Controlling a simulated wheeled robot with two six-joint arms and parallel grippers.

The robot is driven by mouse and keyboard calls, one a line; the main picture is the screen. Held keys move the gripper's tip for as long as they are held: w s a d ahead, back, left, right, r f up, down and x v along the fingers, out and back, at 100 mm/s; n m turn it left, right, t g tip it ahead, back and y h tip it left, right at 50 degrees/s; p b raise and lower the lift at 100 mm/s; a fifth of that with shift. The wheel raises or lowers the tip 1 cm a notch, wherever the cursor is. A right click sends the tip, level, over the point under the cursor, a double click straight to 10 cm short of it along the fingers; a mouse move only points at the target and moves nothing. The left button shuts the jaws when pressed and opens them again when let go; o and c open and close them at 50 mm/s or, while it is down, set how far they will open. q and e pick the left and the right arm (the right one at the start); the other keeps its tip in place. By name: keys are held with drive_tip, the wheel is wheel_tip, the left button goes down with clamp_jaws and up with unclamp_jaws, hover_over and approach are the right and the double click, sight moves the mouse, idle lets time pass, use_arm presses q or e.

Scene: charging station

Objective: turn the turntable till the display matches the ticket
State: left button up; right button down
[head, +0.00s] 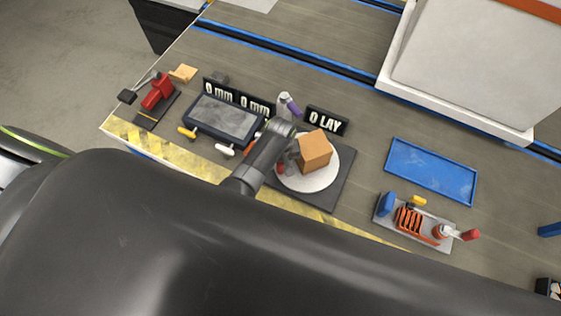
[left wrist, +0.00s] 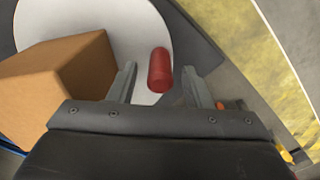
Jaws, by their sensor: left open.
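The turntable (head: 324,180) is a white disc on a dark square base, right of centre in the head view. It also fills the upper left of the left wrist view (left wrist: 140,25). A brown box (head: 315,150) sits on the disc. A red knob (left wrist: 160,70) stands near the disc's edge. My left gripper (left wrist: 162,82) is open, with its fingers on either side of the red knob and no visible grip on it. A display (head: 326,121) behind the turntable reads "0 LAY". I cannot make out a ticket. My right gripper is not in view.
Left of the turntable stand a dark plate device (head: 223,118) with yellow and white handles, "0 mm" displays (head: 238,97), and a red clamp (head: 158,92). To the right are a blue tray (head: 431,171) and a grey fixture (head: 414,231) with orange parts.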

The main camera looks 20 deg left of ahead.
use_arm(q)
drive_tip(key=shift+c, duration=0.2)
clamp_jaws()
idle(0.3)
